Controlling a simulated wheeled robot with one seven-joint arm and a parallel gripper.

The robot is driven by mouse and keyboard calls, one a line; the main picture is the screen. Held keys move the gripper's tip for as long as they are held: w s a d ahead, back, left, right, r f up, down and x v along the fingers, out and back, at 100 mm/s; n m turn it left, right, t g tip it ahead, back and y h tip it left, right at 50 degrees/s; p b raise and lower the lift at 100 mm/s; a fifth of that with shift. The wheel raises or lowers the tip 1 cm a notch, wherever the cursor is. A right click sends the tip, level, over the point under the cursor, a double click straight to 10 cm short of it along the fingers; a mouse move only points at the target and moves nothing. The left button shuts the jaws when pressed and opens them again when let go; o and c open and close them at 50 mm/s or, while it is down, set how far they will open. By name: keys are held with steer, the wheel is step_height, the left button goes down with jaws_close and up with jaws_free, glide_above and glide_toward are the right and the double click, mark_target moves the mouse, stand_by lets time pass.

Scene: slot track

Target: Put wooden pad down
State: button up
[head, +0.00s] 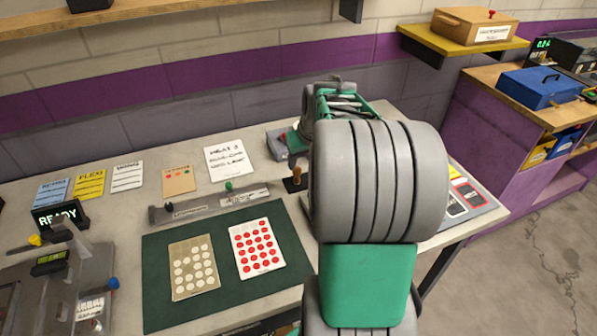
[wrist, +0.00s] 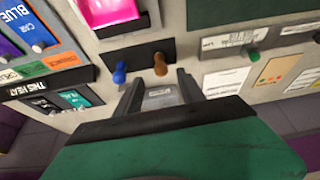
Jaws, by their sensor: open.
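The wooden pad (head: 297,175), a small brown knob-shaped piece, stands on a dark base on the table, just left of my arm in the head view. In the wrist view the wooden pad (wrist: 160,64) stands on a dark strip (wrist: 140,55) beside a blue-handled piece (wrist: 119,72). My gripper (wrist: 161,88) is open, with its fingers spread on the near side of the wooden pad. Nothing shows held between the fingers. The wooden pad looks apart from them, though contact is hard to judge. In the head view my arm hides the gripper.
A green mat (head: 215,303) holds two dotted cards. A grey slotted rail (head: 172,213) lies behind it. A grey box (head: 278,143) stands near my arm. A machine with a READY display (head: 57,215) is at the left. A pink-topped tray (wrist: 108,12) shows in the wrist view.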

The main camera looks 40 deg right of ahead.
steer(key=s+a+r+n, duration=0.1)
steer(key=s+a, duration=0.2)
steer(key=a, duration=0.6)
steer(key=s+a+r+n, duration=0.1)
steer(key=s+a, duration=0.3)
steer(key=a, duration=0.5)
steer(key=s+a+f+g+y, duration=0.1)
steer(key=s+a+f, duration=0.1)
steer(key=s+a, duration=0.5)
steer(key=shift+s+a+f+n, duration=0.15)
steer(key=shift+s+n, duration=0.15)
steer(key=shift+n, duration=0.1)
